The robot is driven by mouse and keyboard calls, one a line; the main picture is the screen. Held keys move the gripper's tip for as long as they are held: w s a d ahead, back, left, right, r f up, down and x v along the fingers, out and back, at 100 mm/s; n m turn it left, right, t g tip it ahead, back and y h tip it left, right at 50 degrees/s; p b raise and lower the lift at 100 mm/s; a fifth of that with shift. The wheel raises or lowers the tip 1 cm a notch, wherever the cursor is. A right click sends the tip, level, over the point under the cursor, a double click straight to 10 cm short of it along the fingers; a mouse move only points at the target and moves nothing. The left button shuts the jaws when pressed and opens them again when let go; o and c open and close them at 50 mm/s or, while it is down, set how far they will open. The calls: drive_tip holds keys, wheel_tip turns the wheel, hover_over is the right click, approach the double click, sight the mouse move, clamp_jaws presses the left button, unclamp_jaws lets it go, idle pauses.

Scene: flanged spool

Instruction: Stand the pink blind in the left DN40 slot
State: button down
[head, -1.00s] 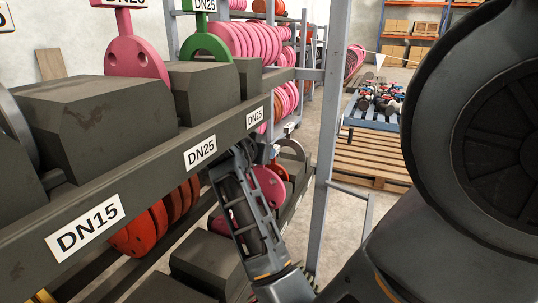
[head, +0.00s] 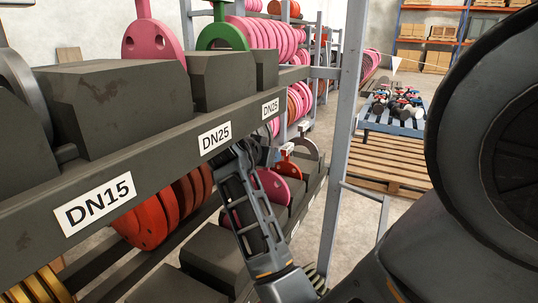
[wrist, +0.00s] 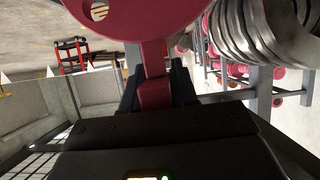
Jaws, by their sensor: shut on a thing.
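In the wrist view a deep pink blind (wrist: 150,18) fills the top of the picture, cut off by the frame edge. Its handle (wrist: 153,88) runs down between the fingers of my gripper (wrist: 155,78), which is shut on it. In the head view my forearm reaches up beside the shelf beam, and the gripper is hidden or too small to make out. A pink disc (head: 272,187) shows just right of the forearm, by lower slots; I cannot tell whether it is the held blind. No DN40 label is readable, so the left DN40 slot cannot be picked out.
A shelf beam (head: 150,172) labelled DN15 and DN25 crosses the left, with dark blocks, a pink blind (head: 153,38) and a green one (head: 222,30) above. Orange discs (head: 145,225) hang below. A grey post (head: 345,120) stands right of my forearm; a pallet (head: 390,165) lies beyond.

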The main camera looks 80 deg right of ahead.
idle(0.4)
drive_tip(key=c, duration=0.8)
unclamp_jaws()
drive_tip(key=shift+f, duration=0.25)
drive_tip(key=v, duration=0.8)
drive_tip(key=shift+r+b, duration=0.15)
drive_tip(key=shift+b, duration=0.2)
drive_tip(key=shift+s, duration=0.15)
